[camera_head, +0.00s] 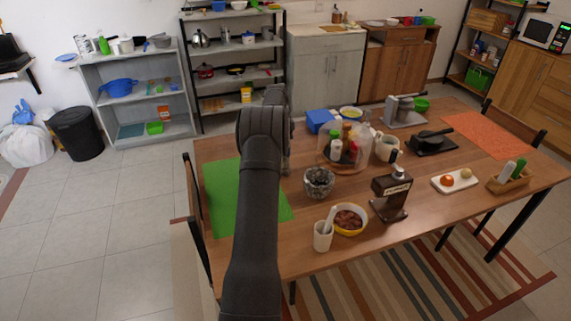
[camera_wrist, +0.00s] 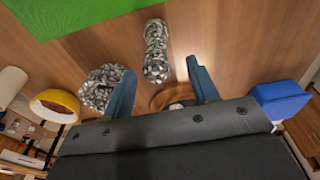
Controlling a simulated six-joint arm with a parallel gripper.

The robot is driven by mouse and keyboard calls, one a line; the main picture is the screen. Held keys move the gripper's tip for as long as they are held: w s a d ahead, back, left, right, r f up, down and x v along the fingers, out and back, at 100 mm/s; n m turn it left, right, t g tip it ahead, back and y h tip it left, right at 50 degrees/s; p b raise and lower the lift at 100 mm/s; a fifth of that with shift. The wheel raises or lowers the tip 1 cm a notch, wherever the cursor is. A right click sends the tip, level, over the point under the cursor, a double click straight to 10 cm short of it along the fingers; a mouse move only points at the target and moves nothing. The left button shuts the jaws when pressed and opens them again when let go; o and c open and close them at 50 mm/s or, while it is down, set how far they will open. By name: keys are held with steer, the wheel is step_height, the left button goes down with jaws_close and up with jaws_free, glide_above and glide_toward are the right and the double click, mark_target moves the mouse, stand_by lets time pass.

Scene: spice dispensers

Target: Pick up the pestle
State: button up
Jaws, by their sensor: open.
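The pestle (camera_wrist: 156,50), speckled grey and white, lies on the wooden table in the wrist view. My gripper (camera_wrist: 160,66) is open and empty, with one blue-grey finger on each side of the pestle's lower end. I cannot tell how high the fingertips are above the table. The speckled mortar (camera_wrist: 99,88) stands left of the left finger, partly covered by it. The mortar also shows in the head view (camera_head: 319,182), right of my arm. In the head view my arm hides the pestle and the gripper's fingers.
A green mat (camera_head: 222,195) lies left of my arm. A white cup (camera_head: 322,240) holding a white stick and a yellow-rimmed bowl (camera_head: 350,231) stand near the front edge. A round tray of bottles (camera_head: 345,166) and a blue box (camera_head: 319,121) stand behind the mortar.

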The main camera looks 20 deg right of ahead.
steer(key=shift+s+d+f, duration=0.1)
steer(key=shift+d+f, duration=0.05)
steer(key=shift+f, duration=1.5)
steer(key=shift+s+d+f, duration=0.1)
steer(key=shift+d+f, duration=0.05)
steer(key=shift+f, duration=1.45)
steer(key=c, duration=1.1)
steer(key=shift+o, duration=0.2)
steer(key=shift+r, duration=0.15)
